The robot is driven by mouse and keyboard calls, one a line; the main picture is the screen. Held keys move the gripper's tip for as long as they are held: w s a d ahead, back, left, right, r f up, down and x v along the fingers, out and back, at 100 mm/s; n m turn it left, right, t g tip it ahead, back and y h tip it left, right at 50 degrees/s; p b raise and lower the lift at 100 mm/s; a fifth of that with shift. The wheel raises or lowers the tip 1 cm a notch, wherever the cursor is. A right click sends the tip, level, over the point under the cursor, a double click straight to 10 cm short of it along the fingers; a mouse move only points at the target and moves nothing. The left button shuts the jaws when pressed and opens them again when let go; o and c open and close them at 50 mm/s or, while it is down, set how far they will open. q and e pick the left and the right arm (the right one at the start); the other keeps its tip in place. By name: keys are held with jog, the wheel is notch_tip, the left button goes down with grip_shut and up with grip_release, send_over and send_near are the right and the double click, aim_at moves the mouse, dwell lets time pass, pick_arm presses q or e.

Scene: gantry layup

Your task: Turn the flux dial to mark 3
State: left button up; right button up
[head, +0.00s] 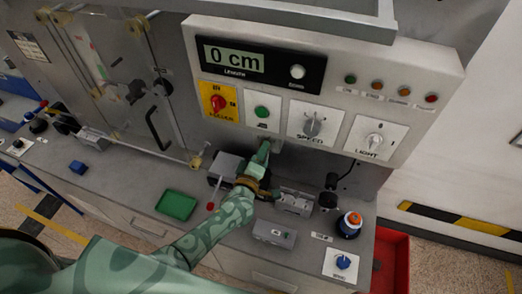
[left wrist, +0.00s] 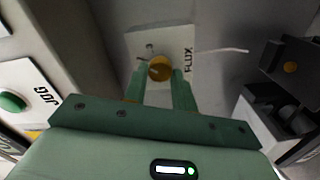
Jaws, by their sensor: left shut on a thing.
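The flux dial (left wrist: 160,68) is a round gold knob on a white plate (left wrist: 176,40) lettered FLUX, in the left wrist view. My left gripper (left wrist: 160,80) has its two green fingers on either side of the knob and is shut on it. In the head view my left gripper (head: 263,152) reaches in under the control panel, and the dial cannot be made out there. The marks on the plate are too small to read. My right gripper is not in view.
The control panel (head: 330,120) overhangs the left gripper, with a feeder switch (head: 218,102), speed knob (head: 313,124) and light knob (head: 374,139). A grey metal fixture (head: 293,203) stands close to the right of my arm. A green tray (head: 177,206) lies to its left.

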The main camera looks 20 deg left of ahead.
pick_arm(q)
jog(key=shift+m+p, duration=0.55)
jog(key=shift+m, duration=3.05)
jog(key=o, duration=1)
jog(key=s, duration=1.6)
jog(key=shift+s+a, duration=0.2)
